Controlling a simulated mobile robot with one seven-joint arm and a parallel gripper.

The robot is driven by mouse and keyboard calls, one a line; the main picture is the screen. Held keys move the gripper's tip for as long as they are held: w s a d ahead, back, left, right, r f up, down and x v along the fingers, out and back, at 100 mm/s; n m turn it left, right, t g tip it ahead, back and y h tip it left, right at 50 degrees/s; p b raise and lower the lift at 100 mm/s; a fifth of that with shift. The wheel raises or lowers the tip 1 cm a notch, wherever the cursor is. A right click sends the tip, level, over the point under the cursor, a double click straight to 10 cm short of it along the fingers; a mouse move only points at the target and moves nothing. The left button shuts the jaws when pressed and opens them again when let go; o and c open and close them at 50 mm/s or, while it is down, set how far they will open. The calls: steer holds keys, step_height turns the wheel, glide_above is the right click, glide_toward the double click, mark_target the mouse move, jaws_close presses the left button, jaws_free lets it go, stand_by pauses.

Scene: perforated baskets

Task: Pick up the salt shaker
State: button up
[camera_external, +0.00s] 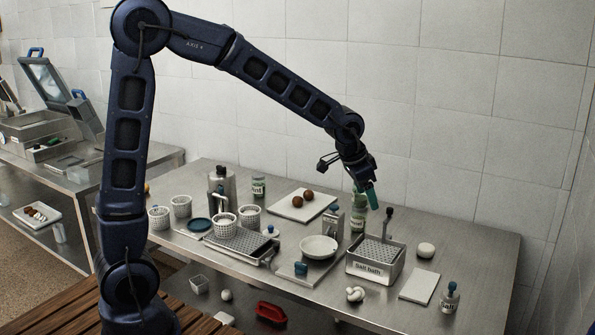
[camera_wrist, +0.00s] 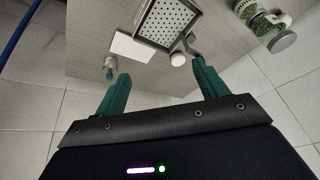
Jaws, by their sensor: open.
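The salt shaker (camera_external: 450,299) is a small clear shaker with a blue top and a label. It stands upright at the right front of the steel table. It also shows in the wrist view (camera_wrist: 110,68), just beyond the tip of the left finger. My gripper (camera_external: 371,198) is open and empty, its green fingers (camera_wrist: 158,82) spread apart. It hangs above the table near a green-filled jar (camera_external: 358,213), well to the left of and higher than the shaker. Nothing hides the shaker in the external view.
Left of the shaker lies a white board (camera_external: 419,287). The perforated salt bath tray (camera_external: 374,272) and a white ball (camera_external: 426,250) are nearby. A white knotted object (camera_external: 355,294) lies at the front edge.

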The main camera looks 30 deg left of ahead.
steer(key=d+f+m+h, duration=0.1)
steer(key=d+f, duration=0.3)
steer(key=d, duration=0.3)
steer(key=d+f+m, duration=0.1)
steer(key=d+f, duration=0.3)
steer(key=d, duration=0.3)
steer(key=m+g, duration=0.2)
glide_toward(450, 289)
step_height(450, 289, down, 2)
steer(key=shift+h, duration=0.3)
steer(key=x, duration=0.5)
steer(key=shift+f, duration=0.25)
steer(key=shift+w+x, duration=0.25)
steer(key=shift+x, duration=1.2)
steer(key=shift+w+x, duration=0.25)
steer(key=shift+x, duration=1.2)
steer(key=shift+a+r, duration=0.1)
steer(key=shift+a, duration=0.05)
steer(key=c, duration=1.1)
steer(key=shift+r, duration=0.1)
